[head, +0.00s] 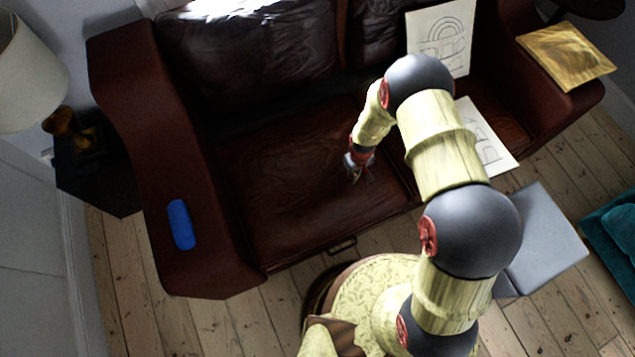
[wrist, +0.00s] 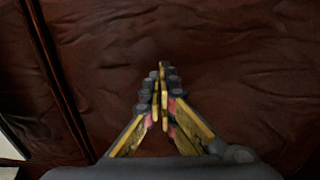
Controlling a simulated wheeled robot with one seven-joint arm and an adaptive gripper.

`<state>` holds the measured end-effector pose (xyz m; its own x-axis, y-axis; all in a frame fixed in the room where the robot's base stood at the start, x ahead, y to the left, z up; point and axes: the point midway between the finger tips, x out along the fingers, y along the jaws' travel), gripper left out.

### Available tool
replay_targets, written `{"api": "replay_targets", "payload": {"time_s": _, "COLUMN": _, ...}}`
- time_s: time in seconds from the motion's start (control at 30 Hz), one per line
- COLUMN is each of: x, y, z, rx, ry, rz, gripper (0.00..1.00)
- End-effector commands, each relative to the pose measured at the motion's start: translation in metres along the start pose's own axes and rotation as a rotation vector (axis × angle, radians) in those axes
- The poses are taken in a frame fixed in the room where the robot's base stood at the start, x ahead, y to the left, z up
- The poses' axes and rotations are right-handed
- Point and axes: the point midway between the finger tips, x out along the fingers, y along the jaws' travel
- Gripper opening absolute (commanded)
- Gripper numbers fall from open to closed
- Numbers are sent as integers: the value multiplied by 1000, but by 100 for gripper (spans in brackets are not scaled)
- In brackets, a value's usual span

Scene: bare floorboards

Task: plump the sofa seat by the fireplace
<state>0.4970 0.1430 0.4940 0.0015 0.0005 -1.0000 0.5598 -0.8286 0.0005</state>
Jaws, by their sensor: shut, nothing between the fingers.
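The sofa is dark red-brown leather, and its left seat cushion (head: 290,195) fills the middle of the head view. The wrinkled leather seat also fills most of the wrist view (wrist: 235,70), with a seam running down at the left. My gripper (head: 357,176) is over the right part of this cushion, pointing down. In the wrist view my gripper (wrist: 162,70) has its fingertips together with nothing between them. I cannot tell whether the tips touch the leather. No fireplace shows in either view.
A blue object (head: 181,224) lies on the left armrest. Drawn white boards (head: 441,35) stand and lie on the sofa's right side. A gold cushion (head: 566,56) lies on the right armrest. A grey box (head: 545,240) and a teal seat (head: 615,235) stand at the right.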

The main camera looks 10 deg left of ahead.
Motion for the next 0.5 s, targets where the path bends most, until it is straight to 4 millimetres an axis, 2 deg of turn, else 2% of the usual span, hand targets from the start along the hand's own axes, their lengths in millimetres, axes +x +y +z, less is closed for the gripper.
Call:
{"api": "replay_targets", "payload": {"time_s": 0.07, "x": -9, "y": 0, "z": 0, "rx": 0, "ry": -1, "rz": 0, "gripper": 0}}
{"api": "replay_targets", "payload": {"time_s": 0.37, "x": -7, "y": -2, "z": 2, "rx": -1, "ry": -2, "rz": -1, "gripper": 0}}
{"api": "replay_targets", "payload": {"time_s": 0.5, "x": -9, "y": -22, "z": 16, "rx": -4, "ry": -6, "rz": -2, "gripper": 0}}
